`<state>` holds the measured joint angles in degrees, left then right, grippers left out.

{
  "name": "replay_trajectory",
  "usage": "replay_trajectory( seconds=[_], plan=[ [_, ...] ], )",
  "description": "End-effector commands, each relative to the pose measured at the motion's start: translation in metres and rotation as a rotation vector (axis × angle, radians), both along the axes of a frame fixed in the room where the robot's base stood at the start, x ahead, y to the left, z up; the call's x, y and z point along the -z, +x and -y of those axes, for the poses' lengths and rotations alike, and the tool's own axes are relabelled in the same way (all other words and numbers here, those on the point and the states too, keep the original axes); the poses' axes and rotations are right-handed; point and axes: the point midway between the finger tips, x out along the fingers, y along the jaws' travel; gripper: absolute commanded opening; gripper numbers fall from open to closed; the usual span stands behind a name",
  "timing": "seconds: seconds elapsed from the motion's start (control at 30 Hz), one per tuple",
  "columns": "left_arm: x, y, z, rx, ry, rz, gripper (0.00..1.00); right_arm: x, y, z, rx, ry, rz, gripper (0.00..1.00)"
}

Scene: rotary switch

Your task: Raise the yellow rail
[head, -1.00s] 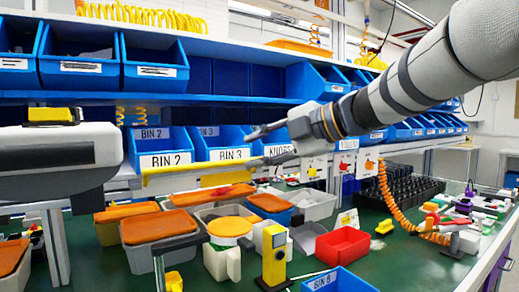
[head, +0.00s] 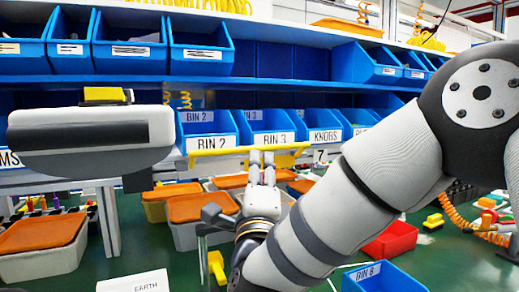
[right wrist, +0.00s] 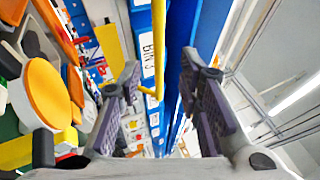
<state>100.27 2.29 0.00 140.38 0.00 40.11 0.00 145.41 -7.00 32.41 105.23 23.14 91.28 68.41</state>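The yellow rail (head: 222,152) runs level along the front of the lower blue bin shelf in the head view. In the right wrist view the yellow rail (right wrist: 158,45) runs from the top edge down between the fingers. My right gripper (head: 262,156) is at the rail, right of its middle, with its fingers pointing up and away. In the right wrist view my right gripper (right wrist: 160,70) is open, its two fingers apart on either side of the rail. I cannot tell whether either finger touches it. My left gripper is not in view.
Blue bins, including BIN 3 (head: 271,138) and KNOBS (head: 324,136), stand just above and behind the rail. Orange-lidded boxes (head: 202,207) sit on the green table below.

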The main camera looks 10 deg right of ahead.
Motion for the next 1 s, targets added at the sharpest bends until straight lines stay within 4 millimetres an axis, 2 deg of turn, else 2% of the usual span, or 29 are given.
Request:
replay_trajectory(
  seconds=[0.1,0.2,0.4,0.7,0.83,0.87,1.0],
  plan=[
    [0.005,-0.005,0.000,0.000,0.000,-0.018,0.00,-0.008,0.031,0.004,0.002,0.000,-0.002,0.32],
    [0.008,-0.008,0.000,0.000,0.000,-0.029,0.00,-0.015,0.053,0.006,0.001,-0.001,-0.003,0.32],
    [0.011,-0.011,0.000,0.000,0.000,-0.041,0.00,-0.027,0.078,0.008,0.000,-0.004,-0.003,0.32],
    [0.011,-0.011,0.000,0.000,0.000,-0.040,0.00,-0.031,0.082,0.009,-0.001,-0.005,-0.001,0.32],
    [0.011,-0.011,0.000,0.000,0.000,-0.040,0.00,-0.031,0.082,0.009,-0.001,-0.005,-0.001,0.03],
    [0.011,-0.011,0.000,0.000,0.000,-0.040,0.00,-0.031,0.082,0.009,-0.001,-0.005,-0.001,0.00],
    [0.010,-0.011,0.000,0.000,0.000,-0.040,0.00,-0.031,0.081,0.009,-0.001,-0.004,-0.001,0.00]
  ],
)
